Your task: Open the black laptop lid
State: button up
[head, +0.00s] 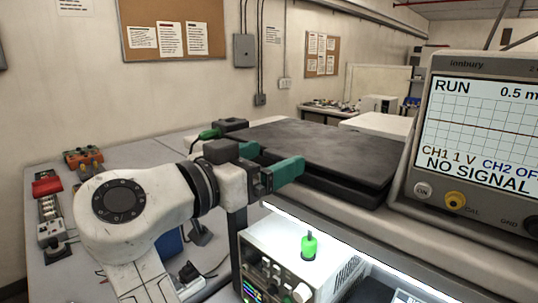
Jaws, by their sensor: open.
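The black laptop (335,150) lies on a raised shelf in the middle of the head view. Its lid looks nearly shut, with a dark gap showing along the front edge between lid and base. My gripper (272,160) is at the laptop's left front side, with its green fingers apart and nothing visible between them. The fingers overlap the laptop's left edge in the picture. I cannot tell whether they touch it. My gripper and arm hide part of the laptop's left side.
An oscilloscope (476,140) stands close on the laptop's right. Below the shelf is a white instrument (290,252) with a green plug (309,246) on top. An orange box (83,156), a red box (46,186) and a power strip (50,212) lie on the left of the bench.

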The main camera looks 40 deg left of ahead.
jog(key=shift+w, duration=0.35)
jog(key=shift+c, duration=0.2)
jog(key=c, duration=1.5)
jog(key=shift+r, duration=0.15)
